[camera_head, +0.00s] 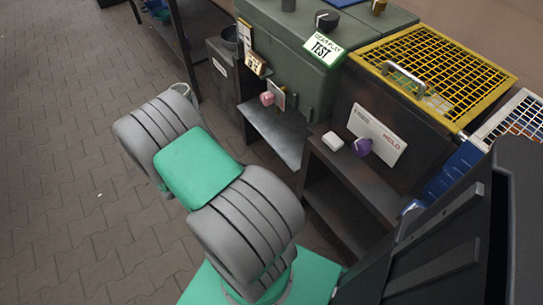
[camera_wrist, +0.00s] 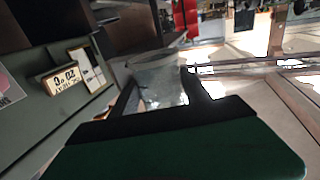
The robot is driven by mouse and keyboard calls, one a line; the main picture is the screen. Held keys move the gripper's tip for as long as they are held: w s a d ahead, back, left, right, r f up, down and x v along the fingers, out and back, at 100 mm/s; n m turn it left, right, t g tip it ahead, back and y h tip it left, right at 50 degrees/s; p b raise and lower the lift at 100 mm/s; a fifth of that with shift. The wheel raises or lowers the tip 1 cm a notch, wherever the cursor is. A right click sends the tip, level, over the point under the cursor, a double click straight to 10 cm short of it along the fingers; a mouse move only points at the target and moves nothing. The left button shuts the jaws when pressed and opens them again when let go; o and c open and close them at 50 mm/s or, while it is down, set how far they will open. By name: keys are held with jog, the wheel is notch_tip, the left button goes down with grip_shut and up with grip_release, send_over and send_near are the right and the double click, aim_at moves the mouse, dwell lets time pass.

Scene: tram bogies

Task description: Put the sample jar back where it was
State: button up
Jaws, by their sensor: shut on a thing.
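The sample jar (camera_wrist: 158,76) looks like a pale grey, see-through vessel in the wrist view. It sits between the two dark fingers of my gripper (camera_wrist: 160,92), which is shut on it. The jar's lower part is partly hidden by the gripper, and its contents cannot be made out. In the head view my grey and green arm reaches to the upper left over the paved floor.
A green cabinet with a TEST sign (camera_head: 322,47) stands at the back, beside a yellow-grid box (camera_head: 435,70). A white block (camera_head: 333,141) and a purple knob (camera_head: 362,147) are at a dark shelf. Paved floor (camera_head: 60,150) is clear at left.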

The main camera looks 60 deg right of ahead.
jog(key=s+d+f+m+g+h+b, duration=0.1)
jog(key=s+d+f+g+b, duration=0.1)
jog(key=s+d+f+b, duration=0.2)
jog(key=s+d+f+m+g+h+b, duration=0.2)
jog(key=s+d+f+b, duration=0.3)
jog(key=s+d+f, duration=0.5)
jog(key=s+d+f+m+g+h+b, duration=0.1)
jog(key=s+d+f+m+g+b, duration=0.1)
jog(key=s+d+f, duration=0.5)
jog(key=shift+s+d+f+g+b, duration=0.15)
jog(key=shift+d+f+b, duration=0.4)
jog(key=shift+f, duration=0.9)
jog(key=shift+s+d+f+g+b, duration=0.1)
jog(key=shift+d+f+g+b, duration=0.15)
jog(key=shift+d+f, duration=0.9)
jog(key=shift+s+d+f+g+b, duration=0.1)
jog(key=shift+d+f+g+b, duration=0.2)
jog(key=shift+f, duration=1.45)
jog(key=shift+f+b, duration=1)
jog(key=shift+f, duration=0.65)
jog(key=o, duration=1.5)
jog(key=shift+r, duration=0.15)
